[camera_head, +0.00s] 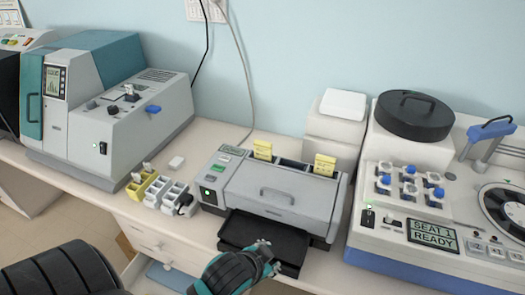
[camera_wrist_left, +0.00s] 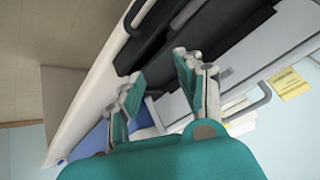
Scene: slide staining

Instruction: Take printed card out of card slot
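A grey printer-like machine (camera_head: 283,188) stands mid-bench with a front handle and a dark tray (camera_head: 240,230) sticking out below. Two yellow cards (camera_head: 262,149) (camera_head: 325,165) stand upright at its top back edge; a yellow piece (camera_wrist_left: 290,84) shows at the right in the left wrist view. I cannot make out a separate printed card in the dark tray, which my gripper partly covers. My left gripper (camera_head: 268,256) is at the tray's front. In the left wrist view its fingers (camera_wrist_left: 158,70) are apart with nothing between them. My right gripper is not in view.
A teal-and-grey machine (camera_head: 150,120) stands left, with yellow and white racks (camera_head: 160,190) beside the printer. A white staining machine (camera_head: 430,215) with a display stands close on the right. Below the bench, a drawer (camera_head: 150,240) front shows and a blue item (camera_head: 165,274) lies lower.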

